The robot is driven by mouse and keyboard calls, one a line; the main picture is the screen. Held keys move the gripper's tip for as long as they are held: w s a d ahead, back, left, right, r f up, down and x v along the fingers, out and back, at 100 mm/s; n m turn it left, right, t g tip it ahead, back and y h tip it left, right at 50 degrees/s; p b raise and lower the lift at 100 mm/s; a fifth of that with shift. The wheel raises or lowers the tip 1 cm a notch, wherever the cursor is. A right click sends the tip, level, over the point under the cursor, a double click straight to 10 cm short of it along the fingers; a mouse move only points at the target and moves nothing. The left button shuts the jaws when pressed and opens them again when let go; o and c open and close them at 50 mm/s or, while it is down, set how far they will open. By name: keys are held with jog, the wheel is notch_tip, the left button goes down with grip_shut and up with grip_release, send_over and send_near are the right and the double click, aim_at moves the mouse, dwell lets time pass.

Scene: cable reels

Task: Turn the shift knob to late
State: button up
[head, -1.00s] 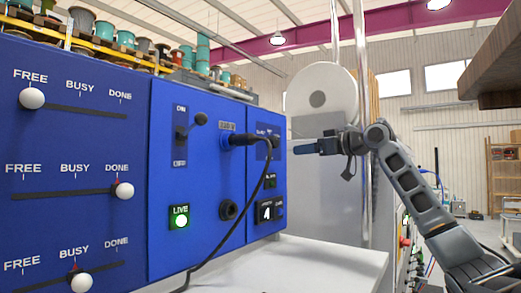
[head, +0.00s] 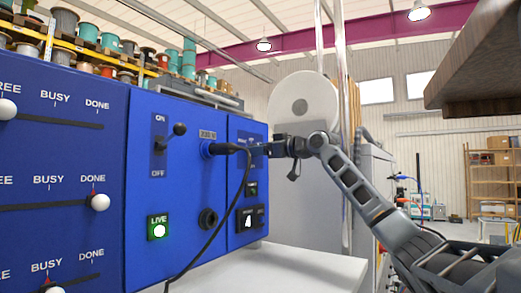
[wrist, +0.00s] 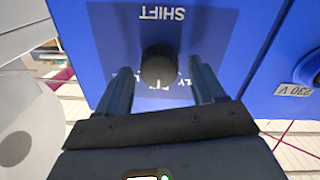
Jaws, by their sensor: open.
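The shift knob (wrist: 160,66) is a round dark knob on a blue panel, seen upside down in the wrist view under the word SHIFT. Its position labels are mostly covered by the knob and my fingers, and I cannot make out where it points. My gripper (wrist: 159,72) is open, with one finger on each side of the knob. Whether the fingers touch it I cannot tell. In the head view my gripper (head: 265,149) reaches the right-hand blue panel (head: 237,185) from the right, and the knob is hidden there.
A black plug (head: 222,149) with a hanging cable sits just left of my gripper. An on/off lever (head: 179,130), a green LIVE light (head: 158,229) and a counter (head: 247,222) share the panels. Sliders stand further left. A white ledge (head: 290,265) lies below.

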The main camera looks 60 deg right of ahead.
jog(key=c, duration=1.1)
jog(key=shift+o, duration=0.2)
jog(key=shift+p, duration=0.3)
jog(key=shift+d+m+p, duration=0.2)
jog(key=shift+m+p, duration=4.7)
jog(key=shift+m, duration=0.9)
jog(key=shift+s, duration=0.1)
